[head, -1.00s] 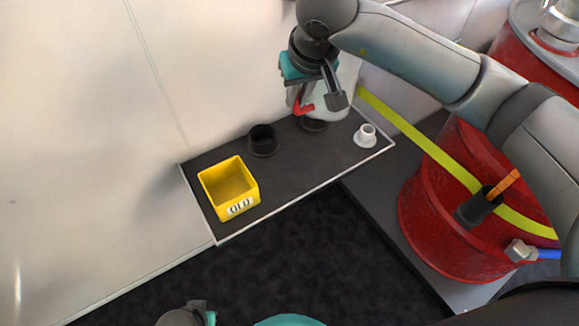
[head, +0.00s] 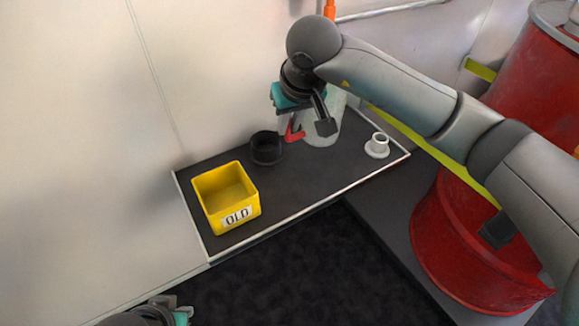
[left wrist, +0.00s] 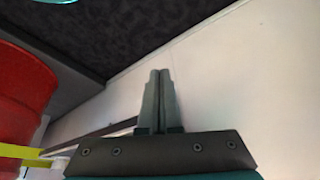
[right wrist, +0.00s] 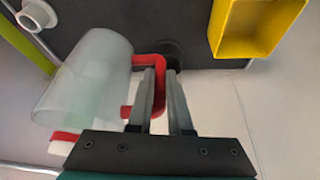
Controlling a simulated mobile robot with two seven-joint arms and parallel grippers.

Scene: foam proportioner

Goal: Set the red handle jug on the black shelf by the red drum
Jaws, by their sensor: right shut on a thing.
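The jug is a pale translucent vessel (head: 328,118) with a red handle (head: 294,134). It stands upright over the black shelf (head: 310,178) near the wall; whether its base touches is hard to tell. My right gripper (head: 305,124) is shut on the red handle. The right wrist view shows the handle (right wrist: 149,61) between the fingers and the jug body (right wrist: 88,80) to their left. The red drum (head: 475,245) stands right of the shelf. My left gripper (left wrist: 160,75) is shut and empty, away from the shelf.
The shelf's middle front is clear.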

